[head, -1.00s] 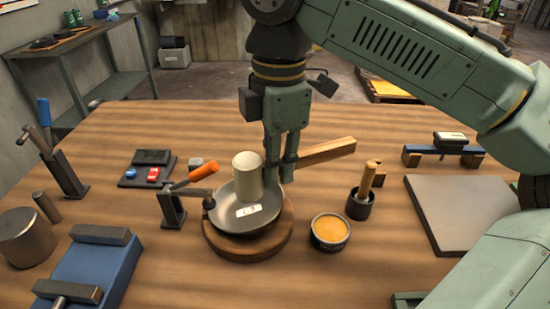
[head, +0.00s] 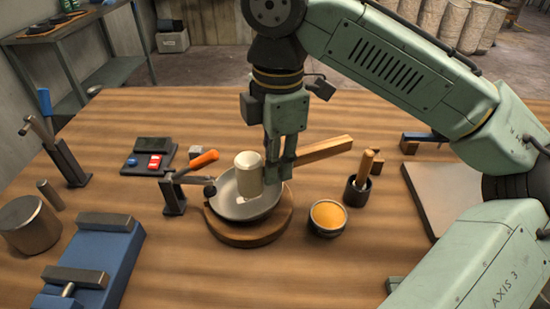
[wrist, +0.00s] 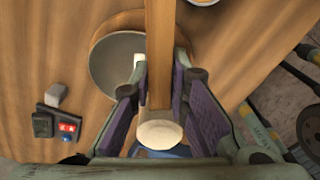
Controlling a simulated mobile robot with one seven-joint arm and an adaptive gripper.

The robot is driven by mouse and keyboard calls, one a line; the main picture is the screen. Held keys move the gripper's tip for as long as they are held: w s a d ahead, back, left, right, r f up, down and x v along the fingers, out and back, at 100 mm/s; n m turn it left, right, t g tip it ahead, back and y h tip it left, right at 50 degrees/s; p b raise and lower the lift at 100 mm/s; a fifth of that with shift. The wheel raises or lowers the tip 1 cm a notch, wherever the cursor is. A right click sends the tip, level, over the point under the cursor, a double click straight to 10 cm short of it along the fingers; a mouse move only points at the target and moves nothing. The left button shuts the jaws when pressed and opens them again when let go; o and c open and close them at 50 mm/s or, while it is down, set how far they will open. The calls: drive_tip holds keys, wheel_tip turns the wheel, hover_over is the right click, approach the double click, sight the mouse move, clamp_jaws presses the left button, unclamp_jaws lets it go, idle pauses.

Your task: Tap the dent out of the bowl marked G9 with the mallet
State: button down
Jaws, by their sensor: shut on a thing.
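The mallet, with a pale cylindrical head (head: 249,169) and a square wooden handle (head: 325,148), is held by my gripper (head: 280,176). The jaws are shut on the handle close to the head, as the wrist view (wrist: 161,75) also shows. The mallet head hangs over the grey bowl (head: 229,207); I cannot tell whether it touches the bowl. The bowl sits on a round wooden block (head: 250,236). Its white label is mostly hidden behind the mallet head, so the marking cannot be read now. I cannot see a dent.
An orange-handled clamp (head: 175,196) stands at the bowl's left rim. An orange-filled tin (head: 327,216) and a cup with a wooden-handled tool (head: 358,190) stand on the right.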

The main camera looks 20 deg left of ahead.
drive_tip(key=shift+r, duration=0.65)
drive_tip(key=shift+f, duration=0.15)
drive_tip(key=n+b, duration=0.1)
drive_tip(key=a+n+b, duration=0.1)
drive_tip(key=n, duration=0.1)
drive_tip(key=w+r+n+b, duration=0.1)
drive_tip(key=n, duration=0.1)
drive_tip(key=shift+a, duration=0.3)
drive_tip(key=shift+r+p, duration=0.1)
drive_tip(key=shift+p, duration=0.45)
